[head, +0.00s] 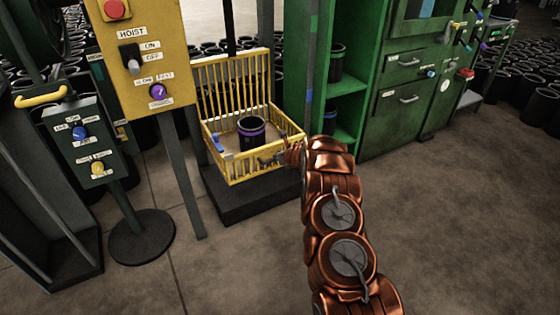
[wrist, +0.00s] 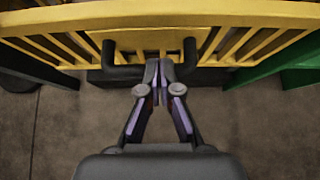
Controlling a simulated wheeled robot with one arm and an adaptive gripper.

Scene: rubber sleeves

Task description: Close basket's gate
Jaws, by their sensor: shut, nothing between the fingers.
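The yellow basket (head: 220,128) stands on a dark base, with a black sleeve with a purple band (head: 252,132) inside. Its low front gate (head: 262,164) has yellow bars and stands upright or nearly so; I cannot tell whether it is latched. In the wrist view the gate (wrist: 215,14) spans the top, with a dark U-shaped handle (wrist: 189,50) on it. My gripper (wrist: 158,66) is shut and empty, its tips at the handle's opening between its two ends. I cannot tell whether they touch it. In the head view my gripper (head: 272,160) is small at the gate's front.
A yellow hoist panel (head: 135,60) on posts stands left of the basket, with a grey control stand (head: 88,150) farther left. A green shelf (head: 345,85) and green cabinet (head: 410,100) stand to the right. The floor (head: 450,220) at the front right is clear.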

